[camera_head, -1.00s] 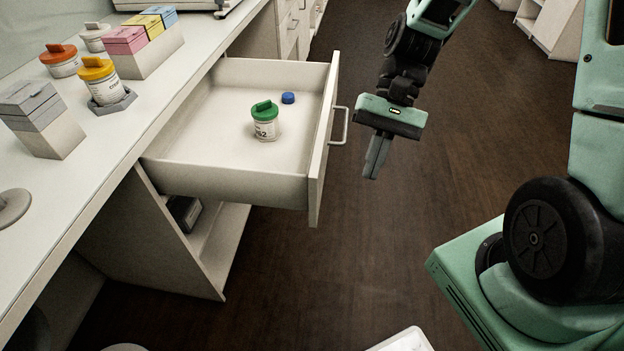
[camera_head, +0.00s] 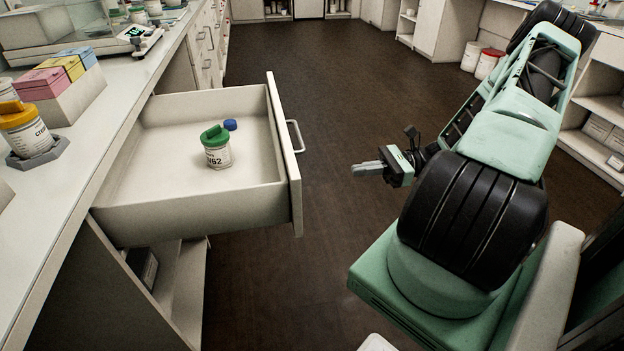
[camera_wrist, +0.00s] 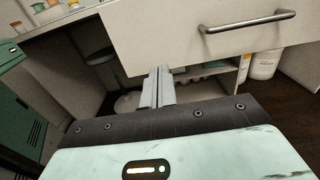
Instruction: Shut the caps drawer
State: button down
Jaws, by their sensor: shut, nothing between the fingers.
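The caps drawer (camera_head: 190,210) is pulled well out from under the counter in the head view. Its front panel (camera_head: 286,150) faces right and carries a bar handle (camera_head: 297,136). In the drawer stand a white jar with a green lid (camera_head: 217,150) and a small blue cap (camera_head: 230,125). My gripper (camera_head: 356,169) is shut and empty, to the right of the drawer front and apart from it, pointing left. In the wrist view the shut fingers (camera_wrist: 158,76) point toward the lower edge of a pale drawer front (camera_wrist: 165,35), with its handle (camera_wrist: 247,21) up and right.
The counter (camera_head: 60,180) at left holds an orange-lidded jar (camera_head: 24,128) and coloured boxes (camera_head: 58,78). Below the drawer is an open shelf (camera_head: 188,290). Clear dark floor (camera_head: 320,80) lies beyond my arm. White tubs (camera_head: 487,64) stand at the back right.

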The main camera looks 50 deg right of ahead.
jog(key=x, duration=1.3)
jog(key=shift+w+a, duration=0.25)
jog(key=shift+a, duration=0.05)
